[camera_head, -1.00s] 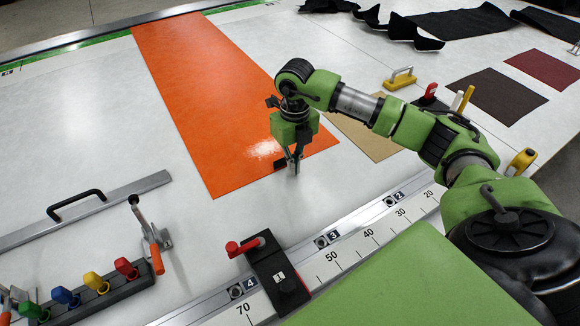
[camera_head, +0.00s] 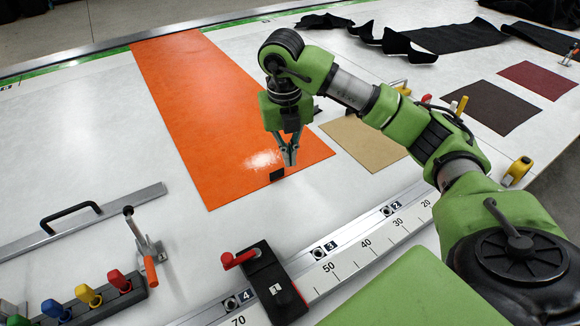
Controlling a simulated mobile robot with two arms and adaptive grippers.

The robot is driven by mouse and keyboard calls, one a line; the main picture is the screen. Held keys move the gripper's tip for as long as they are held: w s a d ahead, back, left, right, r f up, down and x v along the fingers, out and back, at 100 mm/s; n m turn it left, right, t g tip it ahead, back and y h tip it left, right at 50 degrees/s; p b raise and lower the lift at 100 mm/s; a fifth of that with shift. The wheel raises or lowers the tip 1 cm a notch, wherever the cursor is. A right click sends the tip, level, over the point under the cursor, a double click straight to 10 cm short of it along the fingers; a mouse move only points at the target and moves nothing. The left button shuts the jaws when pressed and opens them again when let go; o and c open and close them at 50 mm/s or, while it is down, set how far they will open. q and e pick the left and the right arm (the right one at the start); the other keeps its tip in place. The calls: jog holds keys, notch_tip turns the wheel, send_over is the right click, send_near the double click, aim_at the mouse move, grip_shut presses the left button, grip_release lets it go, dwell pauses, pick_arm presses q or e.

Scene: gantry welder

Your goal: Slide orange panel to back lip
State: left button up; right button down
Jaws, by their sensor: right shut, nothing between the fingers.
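The orange panel (camera_head: 205,110) lies flat and slanting across the white table. Its far end is close to the green-striped back lip (camera_head: 68,63); any small gap there is hard to judge. A small black tab (camera_head: 277,175) sits at the panel's near edge. My right gripper (camera_head: 289,162) is shut and empty, pointing down over the near end of the panel, just behind and right of the tab. I cannot tell whether its tips touch the panel. My left gripper is not in view.
A metal bar with a black handle (camera_head: 72,210) and a toggle clamp (camera_head: 145,248) lie at left. A red-levered block (camera_head: 270,278) sits on the front ruler rail (camera_head: 350,258). Tan (camera_head: 365,142), dark brown (camera_head: 490,108) and maroon (camera_head: 538,80) sheets lie right; black fabric (camera_head: 455,36) lies behind.

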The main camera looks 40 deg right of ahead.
aim_at(290, 178)
jog(key=f+m+p, duration=0.1)
jog(key=f+m, duration=0.1)
jog(key=f, duration=0.1)
jog(key=f+m+p, duration=0.1)
jog(key=f+m, duration=0.1)
jog(key=f, duration=0.1)
jog(key=a+f+m+t+h+p, duration=0.1)
jog(key=f+m, duration=0.1)
jog(key=f, duration=0.1)
jog(key=shift+w+f, duration=0.4)
jog(key=w+d+p, duration=0.1)
jog(key=w+d, duration=0.1)
jog(key=shift+d, duration=0.3)
jog(key=shift+w+d+f, duration=0.15)
jog(key=shift+w+d, duration=0.15)
jog(key=shift+w, duration=0.05)
